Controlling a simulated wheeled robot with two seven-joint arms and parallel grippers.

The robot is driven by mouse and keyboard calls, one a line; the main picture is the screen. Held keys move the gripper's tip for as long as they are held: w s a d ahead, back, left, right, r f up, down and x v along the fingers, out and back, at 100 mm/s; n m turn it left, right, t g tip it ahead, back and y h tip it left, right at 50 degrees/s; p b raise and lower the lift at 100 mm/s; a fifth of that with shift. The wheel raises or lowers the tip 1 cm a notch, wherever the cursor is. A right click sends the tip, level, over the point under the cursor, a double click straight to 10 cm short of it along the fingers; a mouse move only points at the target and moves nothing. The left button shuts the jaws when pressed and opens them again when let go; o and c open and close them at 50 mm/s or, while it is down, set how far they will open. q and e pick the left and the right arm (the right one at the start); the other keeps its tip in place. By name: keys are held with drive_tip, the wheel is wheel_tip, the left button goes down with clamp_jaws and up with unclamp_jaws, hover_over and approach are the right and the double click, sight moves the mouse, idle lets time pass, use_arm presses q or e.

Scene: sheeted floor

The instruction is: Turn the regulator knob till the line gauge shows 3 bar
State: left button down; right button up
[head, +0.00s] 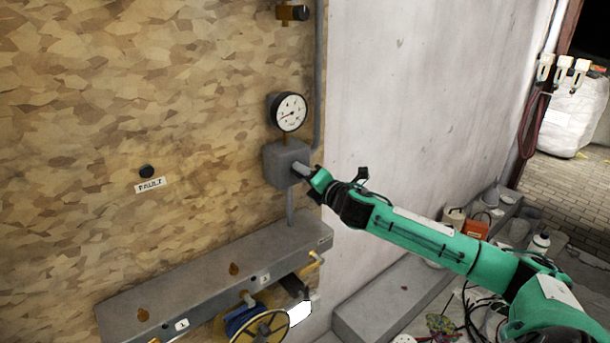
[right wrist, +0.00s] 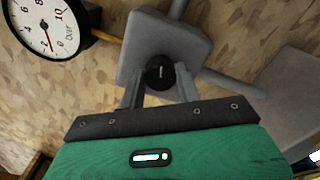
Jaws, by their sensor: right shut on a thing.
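The line gauge (head: 289,113), a round white dial in a black case, is on the wood-chip board wall, above the grey regulator body (head: 272,163). It also shows at the upper left of the right wrist view (right wrist: 35,22), its needle between 0 and 2, roughly 1 bar. The black regulator knob (right wrist: 160,72), with a pale mark, is on the front of the body. My right gripper (right wrist: 159,90) has its grey fingers on either side of the knob and is shut on it. In the head view my right gripper (head: 303,171) hides the knob. My left gripper is out of view.
Below the regulator a grey ledge (head: 215,262) runs along the wall, with a yellow handwheel (head: 262,328) under it. A black button (head: 146,171) sits above a FAULT label (head: 150,185). Grey pipes run above and below the regulator. Clutter lies on the floor at right.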

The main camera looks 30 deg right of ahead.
drive_tip(key=shift+m, duration=1.2)
drive_tip(key=o, duration=1)
drive_tip(key=shift+c, duration=0.2)
drive_tip(key=shift+d, duration=0.1)
drive_tip(key=s+d+b, duration=0.1)
drive_tip(key=s+b, duration=0.4)
drive_tip(key=s, duration=0.8)
drive_tip(key=shift+s, duration=0.4)
